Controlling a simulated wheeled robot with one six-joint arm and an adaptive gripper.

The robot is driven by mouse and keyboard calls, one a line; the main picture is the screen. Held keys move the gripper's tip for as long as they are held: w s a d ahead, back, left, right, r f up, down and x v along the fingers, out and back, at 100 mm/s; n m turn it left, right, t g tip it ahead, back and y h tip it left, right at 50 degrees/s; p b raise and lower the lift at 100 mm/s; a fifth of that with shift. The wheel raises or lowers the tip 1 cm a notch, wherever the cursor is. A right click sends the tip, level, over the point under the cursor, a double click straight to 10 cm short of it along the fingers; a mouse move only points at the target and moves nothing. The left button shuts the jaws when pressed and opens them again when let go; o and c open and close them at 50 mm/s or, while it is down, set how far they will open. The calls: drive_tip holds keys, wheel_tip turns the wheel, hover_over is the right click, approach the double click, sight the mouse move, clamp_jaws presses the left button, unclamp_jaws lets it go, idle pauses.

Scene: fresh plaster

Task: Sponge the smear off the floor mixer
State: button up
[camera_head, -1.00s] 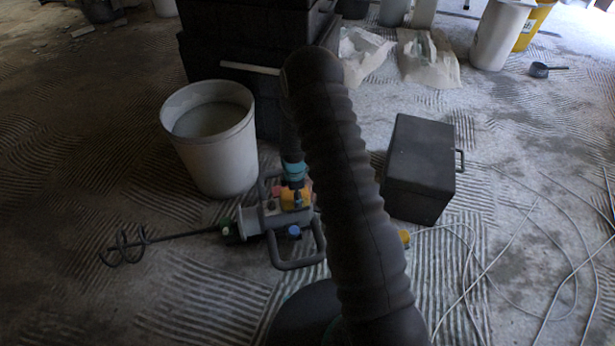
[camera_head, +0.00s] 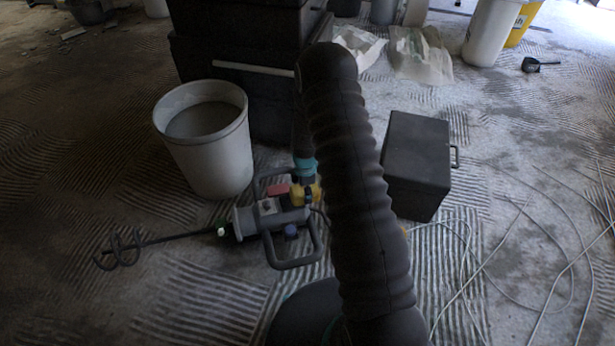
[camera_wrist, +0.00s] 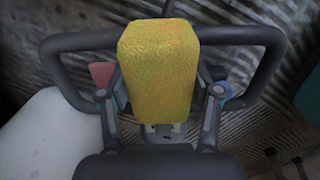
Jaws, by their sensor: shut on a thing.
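The floor mixer (camera_head: 268,221) lies on the floor, its grey body and looped handles at the right and its dark spiral paddle (camera_head: 122,248) at the left. In the wrist view its handle frame (camera_wrist: 75,42) spreads behind the sponge, with a red part and a blue part beside it. My gripper (camera_head: 304,183) is shut on a yellow sponge (camera_wrist: 158,65), held over the handle end of the mixer; the wrist view shows my gripper's fingers (camera_wrist: 160,103) on both sides of it. I cannot tell whether the sponge touches the mixer. I cannot make out the smear.
A white bucket (camera_head: 213,152) stands just behind the mixer. Stacked black cases (camera_head: 230,55) stand behind, and a dark box (camera_head: 417,163) stands to the right. A pale cable (camera_head: 470,268) loops over the right floor. The left floor is open.

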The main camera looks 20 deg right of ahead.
drive_tip(key=shift+r+p, duration=1.75)
drive_tip(key=shift+r, duration=2.35)
